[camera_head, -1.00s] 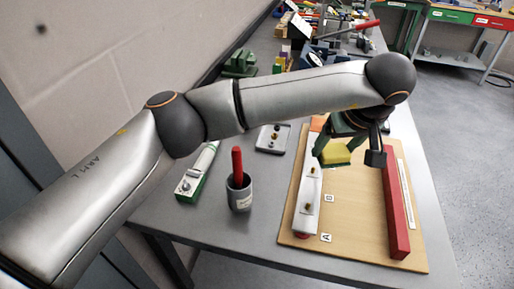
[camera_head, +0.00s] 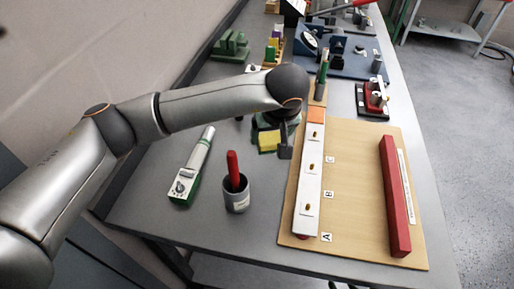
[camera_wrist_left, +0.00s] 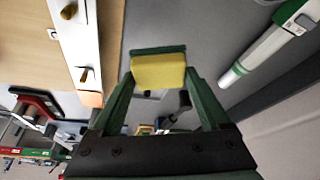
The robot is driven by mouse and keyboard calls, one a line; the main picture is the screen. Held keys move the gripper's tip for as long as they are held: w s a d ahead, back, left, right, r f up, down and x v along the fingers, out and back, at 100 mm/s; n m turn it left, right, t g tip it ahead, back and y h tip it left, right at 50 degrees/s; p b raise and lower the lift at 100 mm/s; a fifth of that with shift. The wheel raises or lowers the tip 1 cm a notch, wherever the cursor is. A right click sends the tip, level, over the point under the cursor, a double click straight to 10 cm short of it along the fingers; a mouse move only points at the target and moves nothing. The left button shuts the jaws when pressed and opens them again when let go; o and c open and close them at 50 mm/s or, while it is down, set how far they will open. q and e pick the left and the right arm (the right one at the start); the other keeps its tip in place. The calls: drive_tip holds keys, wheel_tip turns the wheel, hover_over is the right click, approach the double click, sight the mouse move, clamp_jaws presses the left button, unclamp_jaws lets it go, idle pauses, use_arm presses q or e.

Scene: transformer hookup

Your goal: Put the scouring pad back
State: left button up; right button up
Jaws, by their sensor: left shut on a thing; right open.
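The scouring pad (camera_head: 268,142) is a yellow block with a green layer. My left gripper (camera_head: 270,132) is shut on it and holds it left of the wooden board (camera_head: 350,220), over the grey table. In the left wrist view the pad (camera_wrist_left: 158,72) sits between the green fingertips of my left gripper (camera_wrist_left: 160,78). My arm and gripper cover the table spot behind the pad, where only bits of a small tray show. My right gripper is not in view.
A white strip (camera_head: 308,185) with brass studs and a red bar (camera_head: 394,195) lie on the board. Bare table lies between cup and board.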

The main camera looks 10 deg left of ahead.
sight(260, 140)
use_arm(q)
drive_tip(key=a+f, duration=0.2)
drive_tip(key=f, duration=0.1)
drive_tip(key=shift+a, duration=0.3)
drive_tip(key=f, duration=0.1)
drive_tip(key=f+p, duration=0.1)
drive_tip(key=f, duration=0.1)
drive_tip(key=shift+s+a+f, duration=0.1)
drive_tip(key=shift+a+f, duration=0.1)
drive_tip(key=shift+a, duration=0.15)
drive_tip(key=shift+f, duration=0.25)
drive_tip(key=o, duration=1.5)
drive_tip(key=shift+c, duration=0.2)
drive_tip(key=b+v, duration=0.1)
drive_tip(key=v, duration=1.1)
